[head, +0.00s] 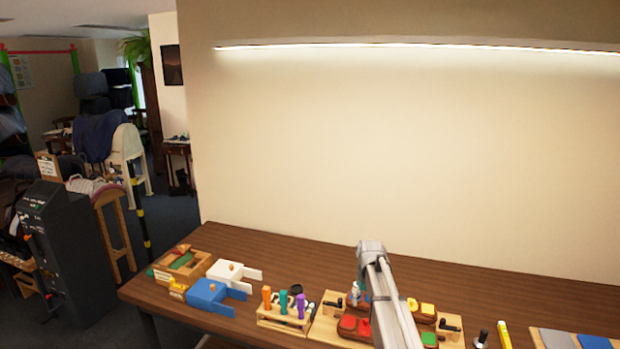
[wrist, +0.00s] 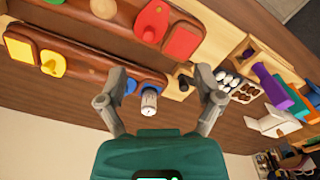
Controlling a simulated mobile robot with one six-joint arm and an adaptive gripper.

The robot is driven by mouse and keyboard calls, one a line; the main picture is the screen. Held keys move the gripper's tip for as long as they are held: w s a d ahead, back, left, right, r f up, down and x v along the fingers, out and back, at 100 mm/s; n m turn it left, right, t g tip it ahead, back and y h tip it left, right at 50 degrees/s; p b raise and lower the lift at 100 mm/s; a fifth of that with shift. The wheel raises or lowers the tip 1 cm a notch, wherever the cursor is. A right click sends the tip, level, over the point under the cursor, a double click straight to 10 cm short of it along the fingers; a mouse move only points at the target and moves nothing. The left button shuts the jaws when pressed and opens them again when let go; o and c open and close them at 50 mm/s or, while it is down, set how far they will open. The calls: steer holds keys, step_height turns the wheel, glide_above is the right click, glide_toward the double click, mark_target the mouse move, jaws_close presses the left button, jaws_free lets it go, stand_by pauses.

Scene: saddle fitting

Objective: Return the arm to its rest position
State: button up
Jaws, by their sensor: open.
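My gripper (wrist: 160,75) is open in the wrist view, with its two grey fingers spread wide. A small white bottle-like piece (wrist: 149,102) shows between the fingers, with clear space on both sides of it. A similar small white piece (head: 354,292) stands on the table in the head view, just left of my arm. My arm reaches over the workbench (head: 260,250) in the head view. Its gripper end is hidden behind the arm there.
A rack with coloured handles (head: 285,315), a blue box (head: 208,292) and a white box (head: 225,270) stand left. The bench's back strip is clear.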

steer(key=s+f+m+b, duration=0.1)
steer(key=s+f+b, duration=0.3)
steer(key=s, duration=0.9)
steer(key=s+f+m+b, duration=0.1)
steer(key=s+f+b, duration=0.4)
steer(key=s, duration=0.9)
steer(key=shift+s+a+f, duration=0.2)
steer(key=shift+a, duration=0.15)
stand_by(0.6)
